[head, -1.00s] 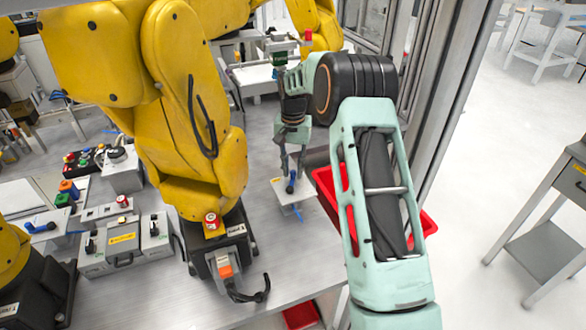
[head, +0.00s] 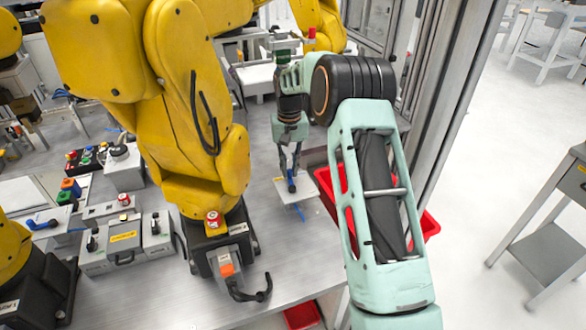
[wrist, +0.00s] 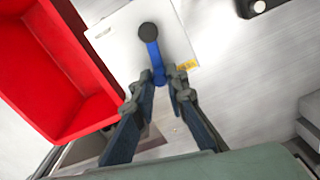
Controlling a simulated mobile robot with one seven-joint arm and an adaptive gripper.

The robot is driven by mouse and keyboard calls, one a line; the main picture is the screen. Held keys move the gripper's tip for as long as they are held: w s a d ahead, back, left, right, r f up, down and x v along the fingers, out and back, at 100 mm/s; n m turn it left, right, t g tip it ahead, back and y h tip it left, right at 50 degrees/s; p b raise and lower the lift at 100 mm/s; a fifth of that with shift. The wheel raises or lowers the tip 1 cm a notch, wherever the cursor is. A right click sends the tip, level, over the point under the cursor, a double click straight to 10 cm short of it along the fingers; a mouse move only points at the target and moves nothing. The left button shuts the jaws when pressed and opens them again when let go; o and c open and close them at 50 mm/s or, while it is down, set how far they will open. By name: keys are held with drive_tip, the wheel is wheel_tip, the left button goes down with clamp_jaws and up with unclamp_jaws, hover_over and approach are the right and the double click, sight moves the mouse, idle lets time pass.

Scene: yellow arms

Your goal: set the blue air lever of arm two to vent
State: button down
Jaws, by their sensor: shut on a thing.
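A blue lever (wrist: 152,54) with a black round knob stands on a small white plate (wrist: 115,42) with a yellow label. In the head view the blue lever (head: 292,186) shows on the white plate (head: 305,191) to the right of the large yellow arm (head: 190,110). My gripper (head: 291,172) reaches down over the plate. In the wrist view my gripper (wrist: 160,82) has its fingertips at the blue hub end of the lever, shut on it. The knob points away from my gripper. Any position marks on the plate are too small to read.
A red bin (wrist: 60,70) lies close beside the plate; it shows in the head view (head: 430,226) partly behind my arm. A grey control box (head: 125,247) stands left of the yellow arm's base. Another blue lever (head: 42,224) lies far left. Bare tabletop surrounds the plate's near side.

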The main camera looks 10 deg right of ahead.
drive_tip(key=shift+a+n, duration=0.6)
drive_tip(key=shift+n, duration=0.7)
drive_tip(key=c, duration=1.9)
unclamp_jaws()
drive_tip(key=shift+c, duration=0.2)
drive_tip(key=shift+r, duration=0.1)
wheel_tip(320, 180, up, 7)
drive_tip(key=shift+r, duration=0.2)
drive_tip(key=shift+s, duration=0.1)
